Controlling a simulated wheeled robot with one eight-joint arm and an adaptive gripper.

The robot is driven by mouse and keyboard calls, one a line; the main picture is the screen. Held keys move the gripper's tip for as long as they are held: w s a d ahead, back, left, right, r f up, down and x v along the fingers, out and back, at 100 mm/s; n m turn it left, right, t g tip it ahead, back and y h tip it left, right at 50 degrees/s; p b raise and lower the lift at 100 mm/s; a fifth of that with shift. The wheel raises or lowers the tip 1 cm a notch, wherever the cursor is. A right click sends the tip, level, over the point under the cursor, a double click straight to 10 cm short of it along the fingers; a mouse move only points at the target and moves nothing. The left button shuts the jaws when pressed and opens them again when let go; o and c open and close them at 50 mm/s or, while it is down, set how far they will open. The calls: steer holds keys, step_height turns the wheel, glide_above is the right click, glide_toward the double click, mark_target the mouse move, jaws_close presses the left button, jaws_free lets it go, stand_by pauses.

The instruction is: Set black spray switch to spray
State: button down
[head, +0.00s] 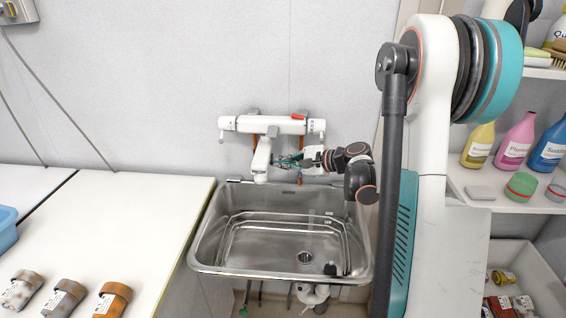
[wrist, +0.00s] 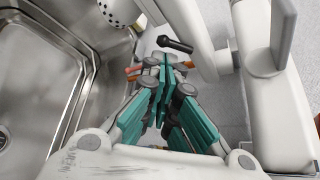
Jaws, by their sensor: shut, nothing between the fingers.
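The black spray switch (wrist: 175,45) is a short black lever in the wrist view, beside the white spout body. Its thicker end points left. I cannot tell its setting, and I cannot make it out clearly in the head view. The white spray head (wrist: 118,11) with small holes shows at the top of the wrist view; in the head view the white spout (head: 262,158) hangs from the wall tap (head: 262,124). My gripper (wrist: 163,68) has teal fingers, shut and empty, with tips just short of the lever. It also shows right of the spout in the head view (head: 281,162).
A shelf (head: 510,207) with bottles stands at right. The wall is close behind the tap.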

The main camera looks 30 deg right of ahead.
steer(key=shift+r, duration=0.15)
steer(key=shift+r+p, duration=0.45)
steer(key=shift+r, duration=0.2)
